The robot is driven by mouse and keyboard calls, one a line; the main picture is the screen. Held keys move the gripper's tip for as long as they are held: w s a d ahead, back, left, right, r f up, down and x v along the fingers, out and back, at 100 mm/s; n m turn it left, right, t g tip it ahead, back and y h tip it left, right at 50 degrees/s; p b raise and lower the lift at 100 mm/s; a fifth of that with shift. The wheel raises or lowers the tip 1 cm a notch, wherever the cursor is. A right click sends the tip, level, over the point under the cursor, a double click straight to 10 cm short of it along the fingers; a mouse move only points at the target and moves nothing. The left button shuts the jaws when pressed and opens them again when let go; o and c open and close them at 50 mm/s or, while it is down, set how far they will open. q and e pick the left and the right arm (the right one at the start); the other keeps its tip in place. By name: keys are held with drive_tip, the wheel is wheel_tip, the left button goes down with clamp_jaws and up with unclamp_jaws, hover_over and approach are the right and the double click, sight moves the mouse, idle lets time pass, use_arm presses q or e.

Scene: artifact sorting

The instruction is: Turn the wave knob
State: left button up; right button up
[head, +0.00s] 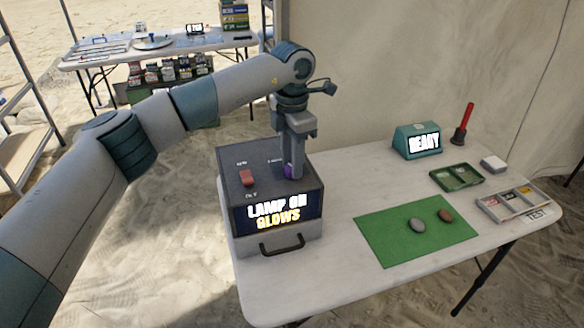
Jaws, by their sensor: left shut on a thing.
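A dark box (240,208) with a light grey base and a front handle stands on the left end of the white table. Its front display reads "LAMP ON GLOWS". A red switch (247,178) is on the left of its top. A purple piece (287,171), apparently the wave knob, shows at the right of the top, mostly hidden by the fingers. My left gripper (292,170) points straight down there and is shut on it. My right gripper is not in view.
A green mat (385,243) holds a grey stone (417,225) and a brown stone (445,215). Behind are a teal "READY" device (417,141), a green tray (440,180), a sectioned tray (483,206) and a red-handled tool (463,125). The table's front middle is clear.

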use_arm(q)
drive_tip(key=shift+n+b, duration=0.65)
drive_tip(key=shift+n, duration=0.75)
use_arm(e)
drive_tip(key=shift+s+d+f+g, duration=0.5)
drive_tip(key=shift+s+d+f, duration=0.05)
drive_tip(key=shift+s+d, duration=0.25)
use_arm(q)
drive_tip(key=o, duration=1)
drive_tip(key=shift+o, duration=0.2)
drive_tip(key=shift+r, duration=0.15)
drive_tip(key=shift+r, duration=0.6)
wheel_tip(320, 180, up, 16)
drive_tip(key=b, duration=0.1)
drive_tip(key=shift+b, duration=0.4)
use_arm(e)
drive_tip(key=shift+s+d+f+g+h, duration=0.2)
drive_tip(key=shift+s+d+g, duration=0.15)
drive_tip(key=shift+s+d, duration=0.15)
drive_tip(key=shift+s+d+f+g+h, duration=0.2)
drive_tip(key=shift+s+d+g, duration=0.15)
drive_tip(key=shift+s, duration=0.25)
